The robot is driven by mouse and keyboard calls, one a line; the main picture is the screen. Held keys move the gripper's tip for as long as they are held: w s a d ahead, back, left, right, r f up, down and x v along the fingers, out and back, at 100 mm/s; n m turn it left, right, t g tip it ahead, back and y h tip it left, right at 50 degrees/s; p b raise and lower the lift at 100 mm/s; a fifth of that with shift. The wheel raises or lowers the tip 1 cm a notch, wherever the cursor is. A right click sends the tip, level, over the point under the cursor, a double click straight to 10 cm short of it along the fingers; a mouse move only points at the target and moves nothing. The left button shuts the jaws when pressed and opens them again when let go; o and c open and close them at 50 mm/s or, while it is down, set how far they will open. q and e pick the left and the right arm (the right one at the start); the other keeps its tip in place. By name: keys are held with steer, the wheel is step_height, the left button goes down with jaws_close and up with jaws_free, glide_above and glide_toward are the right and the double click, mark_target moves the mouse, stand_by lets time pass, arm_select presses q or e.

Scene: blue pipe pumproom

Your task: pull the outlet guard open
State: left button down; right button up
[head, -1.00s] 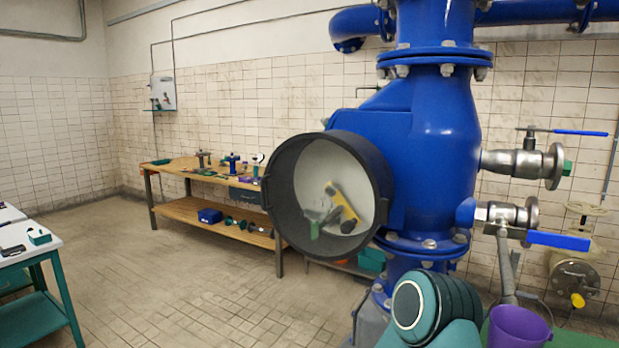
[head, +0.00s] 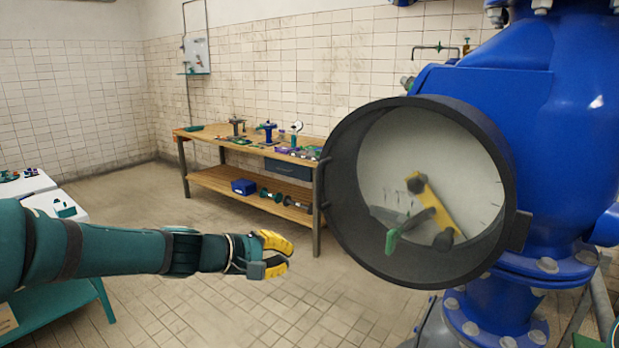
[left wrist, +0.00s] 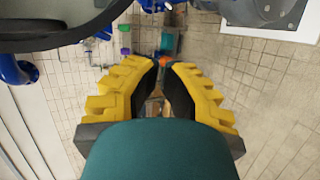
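The round black-rimmed cover on the side of the blue pipe, which I take for the outlet guard (head: 345,225), faces me with a pale interior. It has a dark block on its right rim and small projections on its left rim. A yellow bar (head: 433,205) and a green piece show inside. My left gripper (head: 290,257) is left of the guard and lower, apart from it. Its yellow fingers (left wrist: 160,64) are empty, with a narrow gap between the tips. A black rim fills the top left of the left wrist view (left wrist: 70,40). My right gripper is out of view.
A wooden workbench (head: 240,192) with tools stands behind, against the tiled wall. A white-topped table (head: 28,183) is at the left, partly behind my left arm. The blue pipe (head: 540,130) fills the right. Tiled floor is clear between table and workbench.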

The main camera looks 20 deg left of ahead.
arm_select(q)
step_height(320, 180, up, 15)
steer(key=s+a+t+h, duration=0.2)
steer(key=t+h, duration=0.1)
steer(key=t, duration=0.1)
steer(key=x, duration=1)
